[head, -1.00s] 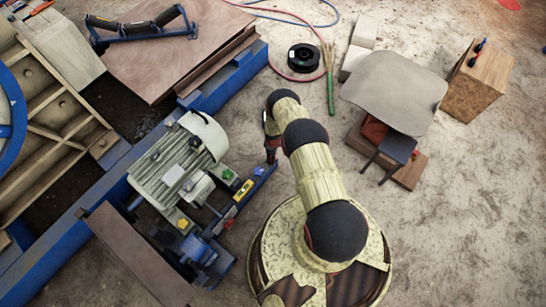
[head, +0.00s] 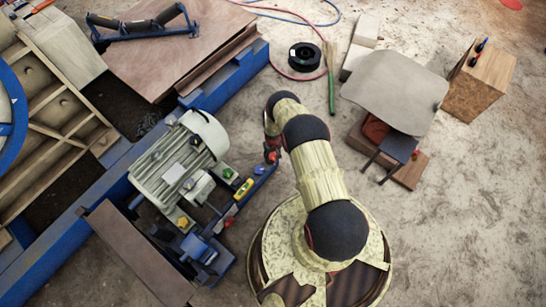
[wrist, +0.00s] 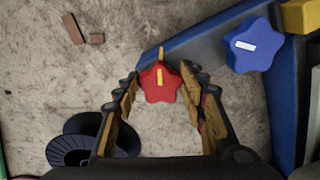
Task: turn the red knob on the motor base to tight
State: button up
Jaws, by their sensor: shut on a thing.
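The red star-shaped knob (wrist: 160,88) sits at the end of the blue motor base (wrist: 205,42) in the wrist view. A yellow stripe on its top points up the picture, roughly in line with a yellow mark (wrist: 161,53) on the base. My gripper (wrist: 163,78) is shut on the knob, one finger on each side. In the head view my gripper (head: 271,156) is at the far right end of the base, beside the grey-green motor (head: 180,162), and mostly hides the red knob.
A blue star knob (wrist: 250,46) with a white stripe stands right of the red one. A yellow block (wrist: 300,15) is at the upper right. A black cable spool (wrist: 82,142) lies on the floor.

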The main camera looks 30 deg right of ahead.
aim_at(273, 158)
jog(key=shift+m, duration=0.4)
jog(key=o, duration=1.2)
jog(key=shift+c, duration=0.2)
jog(key=shift+r, duration=0.1)
notch_tip(273, 158, up, 12)
dwell(0.6)
